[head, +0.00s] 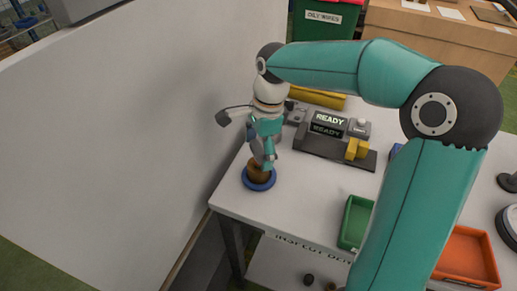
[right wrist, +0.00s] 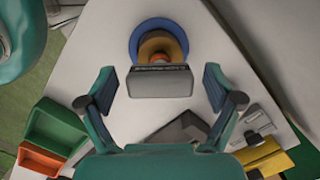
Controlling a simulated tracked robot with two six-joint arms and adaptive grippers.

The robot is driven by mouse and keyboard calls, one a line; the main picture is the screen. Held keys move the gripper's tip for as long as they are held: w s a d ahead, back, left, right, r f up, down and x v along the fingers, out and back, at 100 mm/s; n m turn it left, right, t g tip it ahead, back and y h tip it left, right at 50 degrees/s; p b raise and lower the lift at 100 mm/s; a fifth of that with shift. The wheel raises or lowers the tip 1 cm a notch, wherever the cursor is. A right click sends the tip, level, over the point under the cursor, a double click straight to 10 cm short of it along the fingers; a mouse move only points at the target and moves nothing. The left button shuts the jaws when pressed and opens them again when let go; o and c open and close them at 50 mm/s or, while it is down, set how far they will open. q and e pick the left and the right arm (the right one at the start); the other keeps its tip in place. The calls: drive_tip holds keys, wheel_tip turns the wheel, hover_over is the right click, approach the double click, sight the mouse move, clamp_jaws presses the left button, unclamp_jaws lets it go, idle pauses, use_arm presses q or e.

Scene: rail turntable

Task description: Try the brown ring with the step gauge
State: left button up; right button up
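The brown ring (head: 259,170) sits on a blue round base (head: 260,184) near the table's left corner. Both also show at the top of the right wrist view, the ring (right wrist: 160,45) inside the blue base (right wrist: 137,43). A grey block with a dark edge (right wrist: 160,83), apparently the step gauge's top, overlaps the ring in that view; how deep it sits in the ring is hidden. My right gripper (head: 265,150) is just above the ring. In the wrist view its fingers (right wrist: 160,88) are apart, with gaps on both sides of the grey block. My left gripper is not in view.
A dark stand with a READY display (head: 328,121) and a yellow block (head: 356,149) is behind and right. A green tray (head: 354,222) and an orange tray (head: 468,256) are at the front right. A pale wall (head: 130,120) rises left of the table.

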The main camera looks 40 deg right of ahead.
wheel_tip(320, 180, up, 12)
drive_tip(key=d, duration=0.1)
drive_tip(key=shift+s+d+f, duration=0.15)
drive_tip(key=shift+s+d, duration=0.1)
drive_tip(key=shift+d, duration=0.1)
